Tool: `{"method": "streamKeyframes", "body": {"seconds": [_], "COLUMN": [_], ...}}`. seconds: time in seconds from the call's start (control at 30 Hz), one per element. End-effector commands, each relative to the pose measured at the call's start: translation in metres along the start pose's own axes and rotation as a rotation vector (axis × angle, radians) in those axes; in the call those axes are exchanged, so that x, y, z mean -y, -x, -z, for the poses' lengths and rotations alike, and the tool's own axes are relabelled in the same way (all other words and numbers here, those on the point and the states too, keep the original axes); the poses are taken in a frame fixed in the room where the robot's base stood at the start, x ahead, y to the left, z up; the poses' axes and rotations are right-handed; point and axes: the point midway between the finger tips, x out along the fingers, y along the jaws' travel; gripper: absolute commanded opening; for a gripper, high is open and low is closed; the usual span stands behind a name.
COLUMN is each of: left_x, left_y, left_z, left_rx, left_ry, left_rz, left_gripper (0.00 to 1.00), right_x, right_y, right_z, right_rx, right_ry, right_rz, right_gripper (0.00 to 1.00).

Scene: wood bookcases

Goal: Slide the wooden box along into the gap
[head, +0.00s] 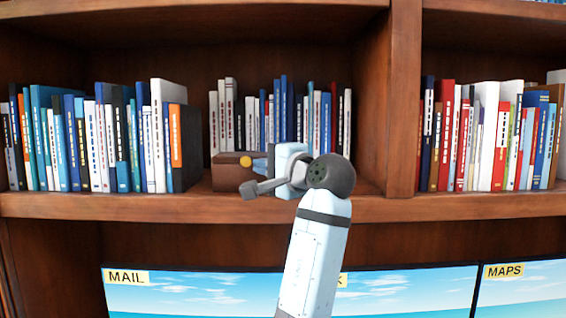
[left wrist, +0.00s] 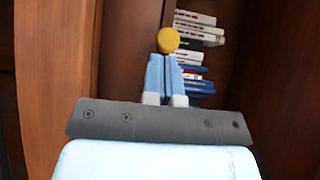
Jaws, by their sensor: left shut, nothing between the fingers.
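The wooden box (head: 228,178) is a small brown block on the middle shelf, in front of a row of books. A round yellow knob (head: 245,161) shows at its right part. My left gripper (head: 260,164) reaches in from the right of the box, its blue fingers shut and empty beside the knob. In the left wrist view the shut fingertips (left wrist: 165,60) lie just below the yellow knob (left wrist: 168,40); I cannot tell whether they touch it. My gripper and arm hide what lies right of the box. My right gripper is not in view.
More books (head: 285,110) stand behind. A wooden upright (head: 403,100) bounds the bay at right. The shelf's front edge (head: 120,205) runs below; MAIL and MAPS panels hang underneath.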

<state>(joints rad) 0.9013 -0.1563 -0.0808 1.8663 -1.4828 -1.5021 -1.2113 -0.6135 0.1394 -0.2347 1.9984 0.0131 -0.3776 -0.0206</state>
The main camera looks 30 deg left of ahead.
Motion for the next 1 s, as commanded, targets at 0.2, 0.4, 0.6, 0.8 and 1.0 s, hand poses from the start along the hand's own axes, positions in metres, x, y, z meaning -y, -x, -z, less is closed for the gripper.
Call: {"method": "streamKeyframes", "body": {"seconds": [0.2,0.4,0.6,0.8,1.0], "left_x": [0.0,0.0,0.002,0.001,0.0], "left_y": [-0.004,-0.004,-0.015,-0.034,-0.034], "left_z": [-0.005,-0.005,-0.016,-0.035,-0.035], "left_rx": [0.0,0.0,0.001,0.001,0.001], "left_ry": [0.0,0.0,0.0,0.0,0.0], "left_rz": [0.001,0.0,-0.002,-0.001,0.0], "left_gripper": [0.0,0.0,0.0,0.0,0.0], "right_x": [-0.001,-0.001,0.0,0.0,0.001], "right_y": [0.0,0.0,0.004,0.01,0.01], "right_z": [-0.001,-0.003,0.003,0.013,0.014], "right_rx": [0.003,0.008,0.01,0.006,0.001], "right_ry": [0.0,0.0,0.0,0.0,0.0], "right_rz": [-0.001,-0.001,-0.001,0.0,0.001], "right_gripper": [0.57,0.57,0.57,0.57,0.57]}}
